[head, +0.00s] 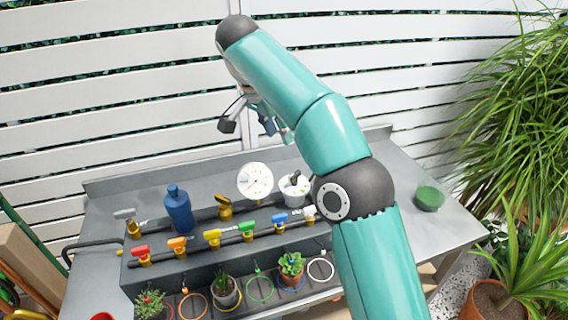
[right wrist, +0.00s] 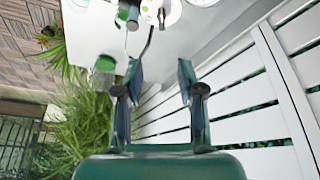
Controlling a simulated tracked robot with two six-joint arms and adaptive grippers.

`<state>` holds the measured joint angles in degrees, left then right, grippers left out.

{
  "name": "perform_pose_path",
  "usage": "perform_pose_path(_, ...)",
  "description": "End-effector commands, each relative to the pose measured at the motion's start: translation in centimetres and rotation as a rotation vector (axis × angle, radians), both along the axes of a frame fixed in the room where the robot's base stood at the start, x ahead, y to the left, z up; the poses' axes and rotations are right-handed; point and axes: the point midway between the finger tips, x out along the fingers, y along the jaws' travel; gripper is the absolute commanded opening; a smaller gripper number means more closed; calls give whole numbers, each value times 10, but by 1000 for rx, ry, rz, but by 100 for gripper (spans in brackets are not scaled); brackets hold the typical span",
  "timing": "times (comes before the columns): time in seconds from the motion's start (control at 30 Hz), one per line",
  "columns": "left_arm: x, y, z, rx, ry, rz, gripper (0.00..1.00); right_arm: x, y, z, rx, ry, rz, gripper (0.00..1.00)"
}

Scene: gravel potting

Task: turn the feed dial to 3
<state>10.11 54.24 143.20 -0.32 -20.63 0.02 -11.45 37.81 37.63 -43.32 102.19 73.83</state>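A white round dial face (head: 255,181) with dark markings stands upright at the back of the grey bench. Its numbers and pointer setting are too small to read. Beside it on the right is a white round pot-like thing (head: 295,187) with dark parts on top; I cannot tell whether this or the round face is the feed dial. My right gripper (head: 248,124) is raised above and behind the dial, apart from it. In the right wrist view its two fingers (right wrist: 161,76) are spread with nothing between them. My left gripper is not in view.
A row of coloured valve handles (head: 213,237) runs along the bench front, with small potted plants and coloured rings below. A blue bottle (head: 178,209) stands at left. A white slatted fence (head: 120,100) stands behind.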

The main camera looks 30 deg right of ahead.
Motion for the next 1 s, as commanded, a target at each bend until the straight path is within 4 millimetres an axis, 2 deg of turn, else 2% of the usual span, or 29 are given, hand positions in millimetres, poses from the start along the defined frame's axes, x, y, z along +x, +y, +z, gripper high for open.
perform_pose_path(0.27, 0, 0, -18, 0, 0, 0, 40, 6, -9, -37, -1, 6, 6, 39)
perform_pose_path(0.5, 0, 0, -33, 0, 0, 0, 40, 12, -27, -85, 0, 7, 7, 39)
perform_pose_path(0.8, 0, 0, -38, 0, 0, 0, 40, 19, -48, -135, 1, 5, 9, 39)
perform_pose_path(1.0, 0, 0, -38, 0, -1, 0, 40, 22, -54, -152, 0, 3, 11, 39)
